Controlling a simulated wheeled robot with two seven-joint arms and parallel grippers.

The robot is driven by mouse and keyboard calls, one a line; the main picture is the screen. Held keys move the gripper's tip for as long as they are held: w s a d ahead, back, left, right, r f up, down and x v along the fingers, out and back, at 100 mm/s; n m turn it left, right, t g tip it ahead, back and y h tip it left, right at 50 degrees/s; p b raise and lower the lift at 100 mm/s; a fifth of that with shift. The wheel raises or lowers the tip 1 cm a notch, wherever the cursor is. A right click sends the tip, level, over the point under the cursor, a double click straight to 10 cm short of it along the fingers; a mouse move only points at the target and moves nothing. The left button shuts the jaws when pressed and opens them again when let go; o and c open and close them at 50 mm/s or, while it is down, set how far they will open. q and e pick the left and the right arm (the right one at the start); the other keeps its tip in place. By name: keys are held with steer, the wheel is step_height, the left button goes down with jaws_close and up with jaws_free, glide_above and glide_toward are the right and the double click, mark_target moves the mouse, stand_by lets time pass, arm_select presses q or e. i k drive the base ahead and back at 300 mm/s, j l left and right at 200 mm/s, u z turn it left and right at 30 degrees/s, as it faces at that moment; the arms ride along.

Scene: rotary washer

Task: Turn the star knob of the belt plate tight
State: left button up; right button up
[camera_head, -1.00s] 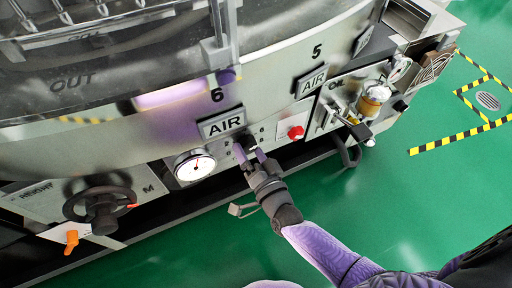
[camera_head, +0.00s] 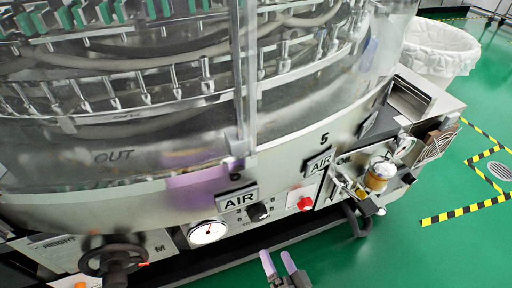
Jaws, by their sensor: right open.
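The washer's metal belt (camera_head: 130,205) runs below its clear guard. A small dark knob (camera_head: 237,177) sits on the belt at the foot of the guard's upright bar; its shape is too small to tell if it is a star. A black knob (camera_head: 258,212) sits on the panel right of the AIR sign. My right gripper (camera_head: 277,256) is at the bottom middle, open and empty. It is below the panel and apart from both knobs. My left gripper is not in view.
A pressure gauge (camera_head: 207,232) and a red button (camera_head: 305,203) flank the black knob. A handwheel (camera_head: 116,260) stands out at the lower left. An oil unit (camera_head: 379,175) and hose are at the right. The green floor (camera_head: 400,255) in front is clear.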

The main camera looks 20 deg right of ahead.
mark_target(305, 204)
steer(key=k, duration=1)
